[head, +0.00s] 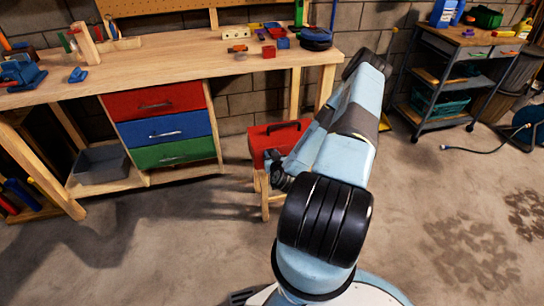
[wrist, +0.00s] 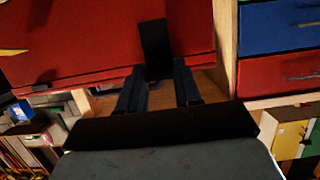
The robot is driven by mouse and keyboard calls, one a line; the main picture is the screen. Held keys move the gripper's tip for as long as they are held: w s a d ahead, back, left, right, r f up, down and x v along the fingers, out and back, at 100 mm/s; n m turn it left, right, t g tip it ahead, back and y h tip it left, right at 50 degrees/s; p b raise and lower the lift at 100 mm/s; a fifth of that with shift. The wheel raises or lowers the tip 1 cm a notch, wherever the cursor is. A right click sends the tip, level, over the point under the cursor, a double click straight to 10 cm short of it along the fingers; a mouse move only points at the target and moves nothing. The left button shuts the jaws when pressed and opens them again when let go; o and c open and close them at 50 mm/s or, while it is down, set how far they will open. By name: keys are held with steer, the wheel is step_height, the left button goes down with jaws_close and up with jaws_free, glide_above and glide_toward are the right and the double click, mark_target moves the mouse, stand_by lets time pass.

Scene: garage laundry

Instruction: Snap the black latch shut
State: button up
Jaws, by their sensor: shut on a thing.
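The red toolbox (head: 262,140) stands on a small wooden stool in front of the workbench, its dark handle on top. In the wrist view the red toolbox (wrist: 80,45) fills the upper left, and the black latch (wrist: 155,45) lies against its front. My gripper (wrist: 160,72) is at the latch, its two dark fingers on either side of the latch's end and shut on it. The fingertips are dark, so the exact contact is hard to see. In the head view my arm hides part of the toolbox, and I cannot make out the latch there.
The wooden workbench (head: 175,58) with red, blue and green drawers (head: 165,130) stands behind and left of the toolbox. A grey bin (head: 100,165) sits on its lower shelf. A dark cart (head: 445,85) stands at the back right. The floor (head: 430,200) at right is largely clear.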

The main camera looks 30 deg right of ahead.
steer(key=o, duration=1.1)
steer(key=shift+c, duration=0.2)
steer(key=v, duration=1.2)
steer(key=shift+f, duration=0.1)
